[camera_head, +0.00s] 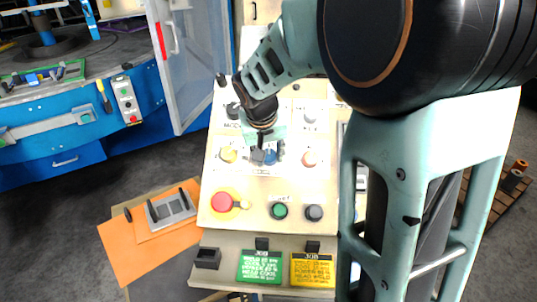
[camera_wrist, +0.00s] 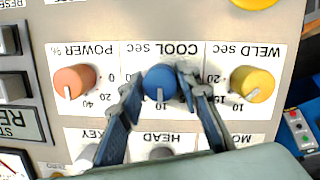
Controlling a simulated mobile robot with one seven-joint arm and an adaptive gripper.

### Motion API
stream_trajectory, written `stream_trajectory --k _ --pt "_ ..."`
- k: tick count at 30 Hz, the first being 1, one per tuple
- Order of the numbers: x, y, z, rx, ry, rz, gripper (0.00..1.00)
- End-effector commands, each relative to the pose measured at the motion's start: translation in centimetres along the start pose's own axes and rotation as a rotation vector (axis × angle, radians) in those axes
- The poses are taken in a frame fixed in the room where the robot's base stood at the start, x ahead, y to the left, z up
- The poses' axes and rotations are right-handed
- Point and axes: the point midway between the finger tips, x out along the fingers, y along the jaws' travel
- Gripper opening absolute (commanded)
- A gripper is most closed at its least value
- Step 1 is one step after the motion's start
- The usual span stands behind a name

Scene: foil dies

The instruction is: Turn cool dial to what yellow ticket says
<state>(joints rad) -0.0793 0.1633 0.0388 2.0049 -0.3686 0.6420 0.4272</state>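The blue cool dial (camera_wrist: 160,84) sits under the upside-down "COOL sec" label in the wrist view. Its white pointer line points down in that picture, towards the 10 mark. In the head view the dial (camera_head: 270,157) shows beside my gripper (camera_head: 262,152). In the wrist view my gripper (camera_wrist: 158,88) has one finger on each side of the dial. The right finger is close against it and a small gap shows at the left, so it looks open around the dial. The yellow ticket (camera_head: 312,270) hangs at the panel's front edge; its small print is not clearly readable.
A yellow weld dial (camera_wrist: 252,84) and an orange power dial (camera_wrist: 74,80) flank the cool dial. A green ticket (camera_head: 260,267) hangs left of the yellow one. A red button (camera_head: 222,202), a green button (camera_head: 279,210) and a dark button (camera_head: 314,213) lie nearer the panel's front.

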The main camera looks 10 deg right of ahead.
Motion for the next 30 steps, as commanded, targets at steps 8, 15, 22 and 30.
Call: stream_trajectory --k 8,15,22,30 --pt "-0.01 -0.01 0.0 0.0 0.0 0.0 0.04" --pt "0.13 -0.02 0.05 0.039 0.001 -0.008 0.04" --pt "0.28 -0.06 0.08 0.166 0.003 -0.035 0.04" --pt "0.35 -0.03 0.11 0.39 0.002 -0.08 0.04"
